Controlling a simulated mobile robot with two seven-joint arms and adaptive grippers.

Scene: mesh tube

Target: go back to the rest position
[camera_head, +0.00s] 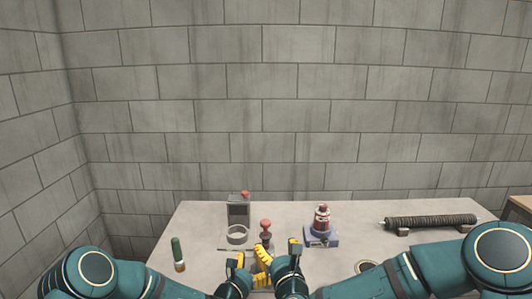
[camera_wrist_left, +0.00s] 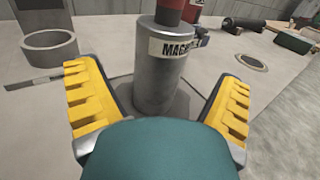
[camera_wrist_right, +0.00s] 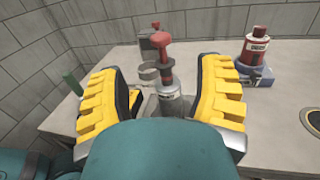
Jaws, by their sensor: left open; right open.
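My left gripper (camera_head: 250,270) is open, low at the table's front middle. Its yellow fingers (camera_wrist_left: 160,80) show on either side of a grey metal cylinder (camera_wrist_left: 165,70) labelled "MAG…", with a red top; I cannot tell if they touch it. My right gripper (camera_head: 279,249) is open, close beside the left one. In the right wrist view its fingers (camera_wrist_right: 160,75) frame the same cylinder (camera_wrist_right: 171,102), its red knob upright, apparently farther off. In the head view the red knob (camera_head: 265,224) stands behind both grippers.
A dark ribbed tube (camera_head: 430,221) lies on supports at right. A round hole or disc (camera_head: 366,266) is near the front.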

